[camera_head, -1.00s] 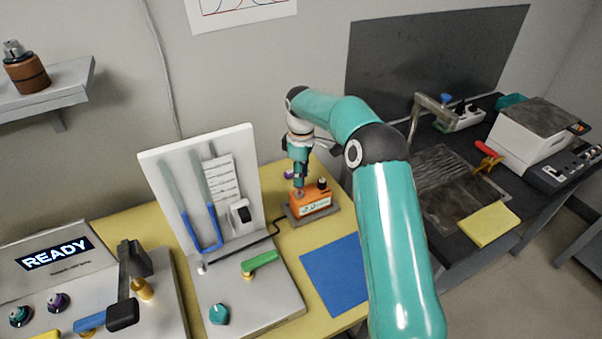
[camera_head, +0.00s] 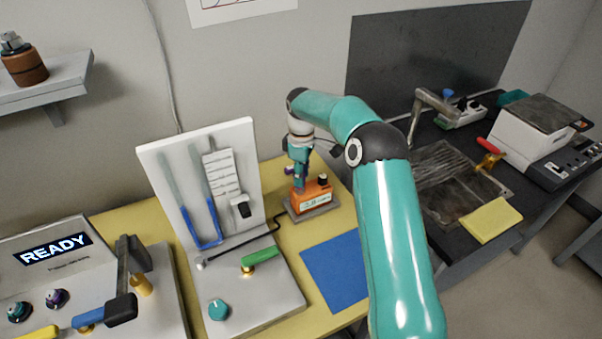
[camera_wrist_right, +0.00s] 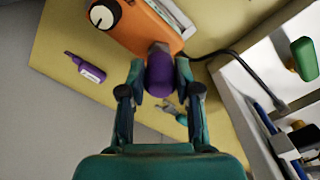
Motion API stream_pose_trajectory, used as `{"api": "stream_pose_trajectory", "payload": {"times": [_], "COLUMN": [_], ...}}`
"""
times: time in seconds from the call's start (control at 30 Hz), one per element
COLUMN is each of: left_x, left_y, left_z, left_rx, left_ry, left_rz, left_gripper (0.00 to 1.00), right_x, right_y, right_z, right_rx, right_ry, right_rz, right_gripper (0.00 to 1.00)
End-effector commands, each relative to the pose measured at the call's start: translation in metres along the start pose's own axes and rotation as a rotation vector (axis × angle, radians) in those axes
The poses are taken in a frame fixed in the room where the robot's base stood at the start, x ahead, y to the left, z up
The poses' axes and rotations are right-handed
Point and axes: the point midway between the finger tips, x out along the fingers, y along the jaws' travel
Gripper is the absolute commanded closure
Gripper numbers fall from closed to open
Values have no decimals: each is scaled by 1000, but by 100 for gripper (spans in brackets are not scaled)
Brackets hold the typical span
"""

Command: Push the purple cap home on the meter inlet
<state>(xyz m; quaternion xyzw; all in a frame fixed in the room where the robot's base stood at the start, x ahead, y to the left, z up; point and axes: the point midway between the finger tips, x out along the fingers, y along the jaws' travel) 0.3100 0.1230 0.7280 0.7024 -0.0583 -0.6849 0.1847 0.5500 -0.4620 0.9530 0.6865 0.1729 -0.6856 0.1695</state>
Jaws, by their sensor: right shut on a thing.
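The orange meter (camera_head: 314,197) sits on a grey base at the back of the yellow table. It also shows at the top of the right wrist view (camera_wrist_right: 143,25), with a white-faced knob. My right gripper (camera_head: 299,183) is at the meter's left end. In the right wrist view my right gripper (camera_wrist_right: 160,82) is shut on the purple cap (camera_wrist_right: 160,68), a finger on each side. The cap's far end meets the meter's end. The inlet is hidden behind the cap, so I cannot tell how deep it sits. My left gripper is not in view.
A purple-bodied item (camera_wrist_right: 88,69) lies on the table near the meter. A white stand with blue tubing (camera_head: 240,150) is to the left, with a cable running to the meter. A blue mat (camera_head: 335,270) lies in front, clear. A smaller teal item (camera_wrist_right: 176,112) lies below the cap.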

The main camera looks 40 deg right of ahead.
Motion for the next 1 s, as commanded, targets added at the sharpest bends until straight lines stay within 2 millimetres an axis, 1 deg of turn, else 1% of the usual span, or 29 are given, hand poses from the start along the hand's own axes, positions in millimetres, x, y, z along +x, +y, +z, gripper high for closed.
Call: {"api": "stream_pose_trajectory", "payload": {"times": [0.57, 0.6, 0.73, 0.77, 1.0], "left_x": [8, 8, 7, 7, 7], "left_y": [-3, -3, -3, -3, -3], "left_z": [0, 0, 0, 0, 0], "left_rx": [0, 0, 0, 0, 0], "left_ry": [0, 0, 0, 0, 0], "left_rz": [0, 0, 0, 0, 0], "left_gripper": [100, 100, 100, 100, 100], "right_x": [16, 15, 15, 15, 14], "right_y": [0, 0, 0, 0, 0], "right_z": [0, 0, 0, 0, 0], "right_rx": [0, 0, 0, 0, 0], "right_ry": [-2, -2, -1, -1, 0], "right_rz": [-2, -2, -1, -1, 0], "right_gripper": [97, 63, 41, 38, 38]}}
